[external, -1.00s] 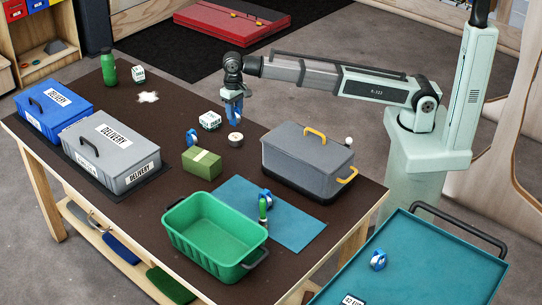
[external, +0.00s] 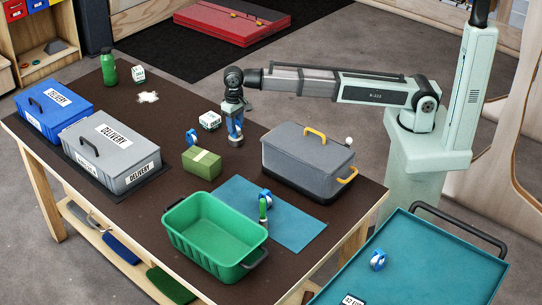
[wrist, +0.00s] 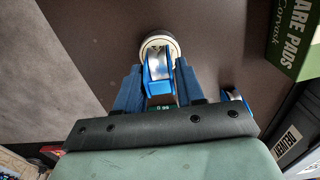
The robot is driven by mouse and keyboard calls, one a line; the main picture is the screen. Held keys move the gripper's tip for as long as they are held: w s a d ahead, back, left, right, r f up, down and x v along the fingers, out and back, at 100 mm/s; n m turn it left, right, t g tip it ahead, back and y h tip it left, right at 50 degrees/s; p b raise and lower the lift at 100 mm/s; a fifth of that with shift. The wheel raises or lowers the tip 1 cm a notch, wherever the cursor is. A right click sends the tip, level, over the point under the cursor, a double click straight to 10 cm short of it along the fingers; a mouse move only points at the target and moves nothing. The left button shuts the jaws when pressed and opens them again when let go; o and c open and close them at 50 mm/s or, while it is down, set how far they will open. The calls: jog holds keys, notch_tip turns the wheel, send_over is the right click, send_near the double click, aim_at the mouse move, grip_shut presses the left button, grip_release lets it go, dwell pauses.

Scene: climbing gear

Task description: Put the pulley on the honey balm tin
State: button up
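My gripper (external: 235,125) points down over the table, right of the white box. In the wrist view its two blue fingers (wrist: 157,80) are closed on a blue and pale pulley (wrist: 158,65). The round honey balm tin (wrist: 160,42) lies directly under the pulley, its light rim showing around it. In the external view the tin (external: 236,141) is partly hidden by the gripper. The pulley sits at or just above the tin's lid; I cannot tell whether they touch.
A second blue pulley (external: 192,137) stands left of the gripper, by the green box (external: 201,163). The grey cooler (external: 305,160) stands to the right. The green crate (external: 213,240) and blue mat (external: 290,225) are nearer the front.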

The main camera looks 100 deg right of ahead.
jog(key=o, duration=0.4)
notch_tip(320, 180, up, 12)
jog(key=shift+r, duration=0.2)
dwell(0.5)
